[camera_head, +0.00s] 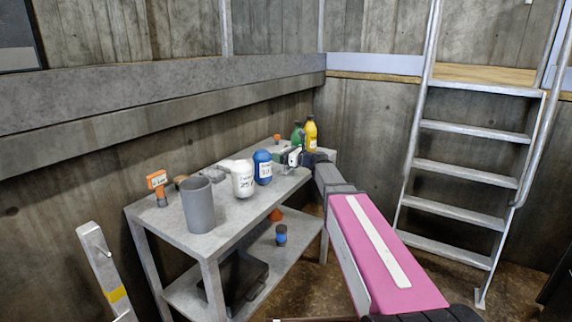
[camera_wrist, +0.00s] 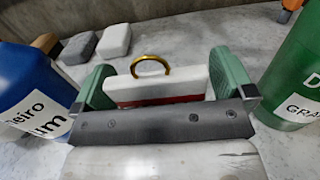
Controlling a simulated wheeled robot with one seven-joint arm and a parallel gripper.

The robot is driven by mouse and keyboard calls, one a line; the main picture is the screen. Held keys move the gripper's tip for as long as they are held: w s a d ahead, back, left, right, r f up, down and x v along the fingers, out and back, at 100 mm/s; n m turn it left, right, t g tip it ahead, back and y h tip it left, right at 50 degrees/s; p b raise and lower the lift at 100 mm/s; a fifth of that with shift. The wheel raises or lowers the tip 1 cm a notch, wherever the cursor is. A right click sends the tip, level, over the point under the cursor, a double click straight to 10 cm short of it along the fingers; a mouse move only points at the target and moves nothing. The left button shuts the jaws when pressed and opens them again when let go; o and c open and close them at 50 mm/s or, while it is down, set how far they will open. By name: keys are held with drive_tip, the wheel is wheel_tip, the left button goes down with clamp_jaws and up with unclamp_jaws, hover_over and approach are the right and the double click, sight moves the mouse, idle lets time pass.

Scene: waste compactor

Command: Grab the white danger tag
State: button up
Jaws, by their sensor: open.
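The white danger tag (camera_wrist: 155,84) stands in the middle of the wrist view, a white block with a red band low on its face and a gold ring on top. My gripper (camera_wrist: 158,76) is open, with one green finger on each side of the tag. The left finger is close to the tag's left end, and the right finger is near its right end; I cannot tell whether either touches. The tag's lower part is hidden behind the dark gripper bar. In the head view my gripper (camera_head: 296,155) is low over the far end of the table, and the tag is hard to make out there.
A blue bottle (camera_wrist: 28,95) is close on the left and a green bottle (camera_wrist: 298,80) close on the right. Grey blocks (camera_wrist: 115,40) lie behind. The grey table (camera_head: 225,225) also holds a white bottle (camera_head: 243,178), a grey cup (camera_head: 198,205) and a yellow bottle (camera_head: 310,133).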

drive_tip(key=c, duration=0.9)
drive_tip(key=shift+c, duration=0.2)
